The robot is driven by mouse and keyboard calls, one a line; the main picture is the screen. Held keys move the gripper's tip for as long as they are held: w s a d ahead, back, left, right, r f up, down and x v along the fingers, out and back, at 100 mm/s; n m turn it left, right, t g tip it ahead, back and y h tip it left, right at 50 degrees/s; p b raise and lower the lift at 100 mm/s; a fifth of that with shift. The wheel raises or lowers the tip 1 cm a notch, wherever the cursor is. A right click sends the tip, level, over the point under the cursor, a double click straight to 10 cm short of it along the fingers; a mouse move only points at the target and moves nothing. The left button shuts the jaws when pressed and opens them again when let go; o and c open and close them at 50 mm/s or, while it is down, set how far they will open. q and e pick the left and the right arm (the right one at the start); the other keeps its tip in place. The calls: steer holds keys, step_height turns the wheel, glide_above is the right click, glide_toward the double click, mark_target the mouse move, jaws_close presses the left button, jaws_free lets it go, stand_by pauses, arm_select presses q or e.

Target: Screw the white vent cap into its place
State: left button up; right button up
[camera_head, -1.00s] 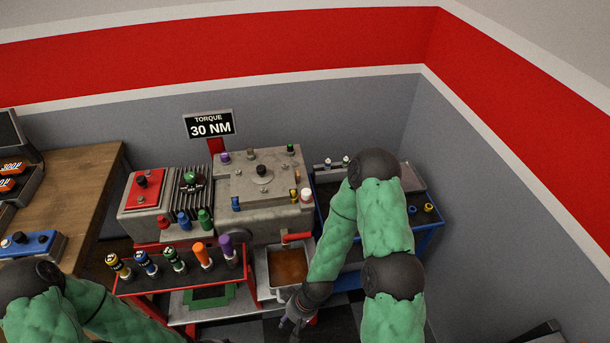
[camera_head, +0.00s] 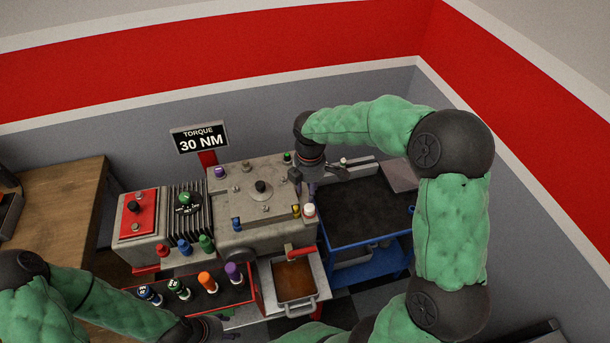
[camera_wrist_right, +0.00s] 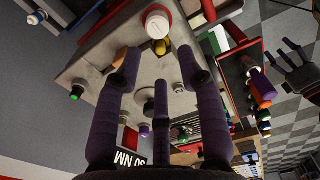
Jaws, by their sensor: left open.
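The white vent cap (camera_head: 309,210) sits at the right front corner of the grey engine block (camera_head: 240,225); how far it is screwed in cannot be told. It shows large at the top of the right wrist view (camera_wrist_right: 158,20), beside a yellow cap (camera_wrist_right: 160,46). My right gripper (camera_head: 306,188) is above the block's right edge, close behind the white cap. In the right wrist view its purple fingers (camera_wrist_right: 160,62) are spread, empty and pointing towards the cap, apart from it. My left gripper (camera_head: 215,328) is low in front, partly cut off by the frame edge, and open.
A red rack (camera_head: 205,295) with several coloured-handled tools stands in front of the block. A pan of brown fluid (camera_head: 295,282) and red handle (camera_head: 300,254) are at the front right. A blue cart (camera_head: 365,235) stands right. Coloured caps stand on the block.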

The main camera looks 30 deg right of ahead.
mark_target(309, 207)
steer(key=f, duration=0.3)
steer(key=f+b, duration=0.1)
steer(key=f, duration=0.6)
steer(key=shift+d+b, duration=0.25)
steer(key=shift+b, duration=0.15)
jaws_close()
steer(key=shift+m+b, duration=0.3)
steer(key=shift+m, duration=0.6)
steer(key=shift+m+b, duration=0.35)
steer(key=shift+m, duration=0.75)
